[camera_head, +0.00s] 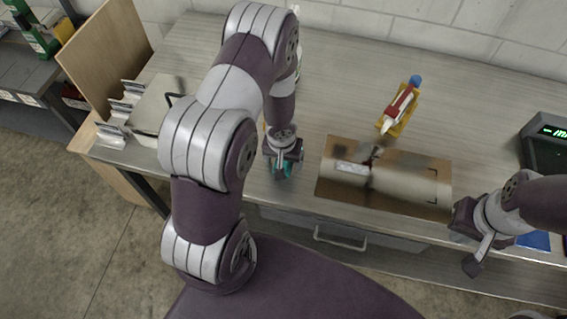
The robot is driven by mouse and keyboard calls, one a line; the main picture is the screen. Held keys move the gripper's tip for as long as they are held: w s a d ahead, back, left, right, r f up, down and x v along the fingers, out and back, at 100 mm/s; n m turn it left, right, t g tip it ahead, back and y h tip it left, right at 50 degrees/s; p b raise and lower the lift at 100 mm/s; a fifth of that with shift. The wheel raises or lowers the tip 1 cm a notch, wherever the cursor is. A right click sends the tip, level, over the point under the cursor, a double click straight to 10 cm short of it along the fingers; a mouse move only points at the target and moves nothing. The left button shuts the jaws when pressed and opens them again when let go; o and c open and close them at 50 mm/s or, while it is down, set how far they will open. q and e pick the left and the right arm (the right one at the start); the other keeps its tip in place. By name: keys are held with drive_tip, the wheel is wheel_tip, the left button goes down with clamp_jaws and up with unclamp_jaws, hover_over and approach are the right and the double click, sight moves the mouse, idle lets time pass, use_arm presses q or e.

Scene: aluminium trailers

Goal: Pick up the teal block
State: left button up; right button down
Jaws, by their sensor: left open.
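The teal block (287,169) is on the table near its front edge, left of the brown mat. Only parts of it show, because my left gripper (283,165) is right over it from above. The gripper is open, with its jaws down around or beside the block; I cannot tell whether they touch it. My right gripper (480,254) hangs at the table's front edge on the right, clear of the block. Whether its jaws are open or shut is unclear.
A dark device (546,145) with a green display stands right. A metal box (157,104) stands left.

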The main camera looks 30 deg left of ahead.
use_arm(q)
drive_tip(key=c, duration=1.1)
drive_tip(key=shift+c, duration=0.2)
wheel_tip(320, 180, up, 5)
drive_tip(key=p, duration=0.2)
drive_tip(key=shift+p, duration=0.4)
drive_tip(key=w+d+r+p, duration=0.5)
drive_tip(key=d+r+p, duration=0.1)
drive_tip(key=d, duration=0.4)
drive_tip(key=shift+w+d+p, duration=0.2)
drive_tip(key=shift+p, duration=0.35)
